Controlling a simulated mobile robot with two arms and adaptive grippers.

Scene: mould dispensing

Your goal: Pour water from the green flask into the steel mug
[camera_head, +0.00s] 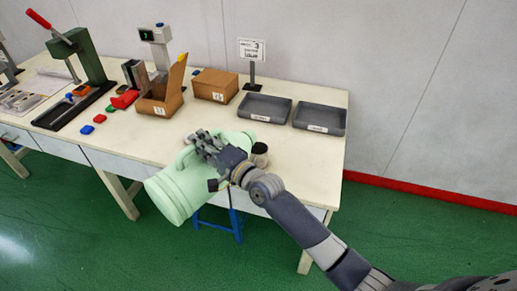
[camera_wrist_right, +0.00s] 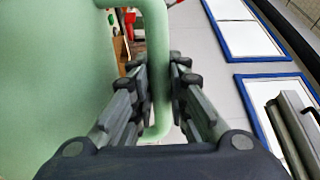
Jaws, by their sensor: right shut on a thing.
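The green flask (camera_head: 178,192) is pale green and tilted, held in the air in front of the table's front edge. Its wide end points down to the left and its other end up to the right over the tabletop. My right gripper (camera_head: 207,143) is shut on the flask's handle. In the right wrist view the fingers (camera_wrist_right: 163,68) close around the upright green handle (camera_wrist_right: 158,40), with the flask's body filling the left side. My left gripper is not in view.
The table (camera_head: 295,165) holds two grey trays (camera_head: 265,107) (camera_head: 319,119), a closed carton (camera_head: 215,85), an open carton (camera_head: 161,100), a sign (camera_head: 251,55) and a green press (camera_head: 80,55). Small red, blue and green blocks lie at left. A blue stool (camera_head: 217,222) stands below.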

